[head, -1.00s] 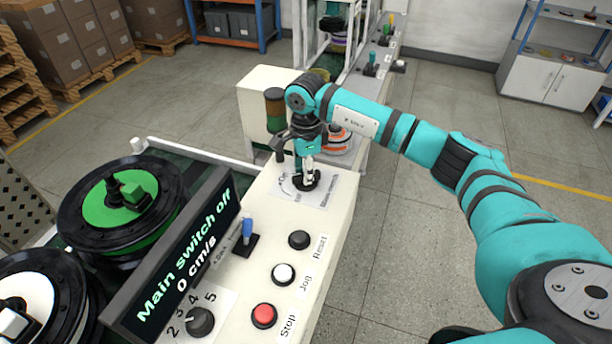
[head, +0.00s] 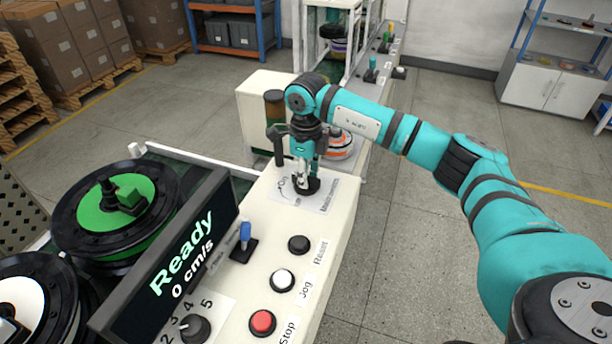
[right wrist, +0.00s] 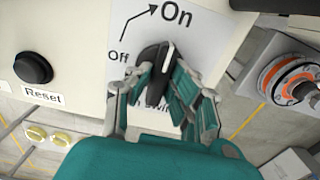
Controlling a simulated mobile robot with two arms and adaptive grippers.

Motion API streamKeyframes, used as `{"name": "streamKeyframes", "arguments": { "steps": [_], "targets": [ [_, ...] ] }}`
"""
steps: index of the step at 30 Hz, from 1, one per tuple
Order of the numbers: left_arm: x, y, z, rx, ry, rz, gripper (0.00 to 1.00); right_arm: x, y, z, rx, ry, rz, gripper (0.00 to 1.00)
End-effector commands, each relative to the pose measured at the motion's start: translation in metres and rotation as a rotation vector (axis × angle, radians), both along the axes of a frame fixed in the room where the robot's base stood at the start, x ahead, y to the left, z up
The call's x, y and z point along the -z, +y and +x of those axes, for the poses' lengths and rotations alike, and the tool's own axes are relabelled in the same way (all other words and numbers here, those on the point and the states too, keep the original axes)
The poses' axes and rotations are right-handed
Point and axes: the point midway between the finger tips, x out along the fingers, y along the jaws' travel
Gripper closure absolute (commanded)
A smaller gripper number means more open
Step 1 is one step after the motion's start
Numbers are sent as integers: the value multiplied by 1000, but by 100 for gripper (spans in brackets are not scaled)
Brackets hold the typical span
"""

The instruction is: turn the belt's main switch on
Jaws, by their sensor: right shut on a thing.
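The main switch (right wrist: 152,62) is a black rotary knob with a white line on a white label marked Off and On. In the right wrist view its white line points up toward On. My right gripper (right wrist: 158,85) is shut on the knob; in the head view the gripper (head: 305,183) comes down on it from above at the far end of the panel. The display (head: 178,262) reads "Ready" and "0 cm/s". My left gripper is not in view.
The white panel (head: 335,235) also carries a black Reset button (head: 299,244), a white Jog button (head: 284,280), a red Stop button (head: 262,322), a blue lever (head: 245,233) and a speed dial (head: 194,328). Reels (head: 120,205) stand left of the display. The floor at right is clear.

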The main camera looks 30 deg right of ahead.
Motion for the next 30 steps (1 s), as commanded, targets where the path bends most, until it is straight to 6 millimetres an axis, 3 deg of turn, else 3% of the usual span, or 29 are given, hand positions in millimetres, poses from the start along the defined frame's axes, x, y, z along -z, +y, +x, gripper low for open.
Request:
{"name": "streamKeyframes", "arguments": {
  "steps": [13, 14, 18, 26, 30],
  "targets": [
    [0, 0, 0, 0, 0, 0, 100, -1, -1, 1, 14, -3, 0, 100],
    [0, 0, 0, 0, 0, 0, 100, -1, -1, 1, 14, -3, 0, 79],
    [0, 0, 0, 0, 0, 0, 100, -1, -1, 1, 13, -3, 0, 61],
    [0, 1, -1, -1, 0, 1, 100, -1, 0, 0, 11, -1, 0, 60],
    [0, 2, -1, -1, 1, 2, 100, -10, 0, 1, 10, -4, 2, 60]
  ]
}}
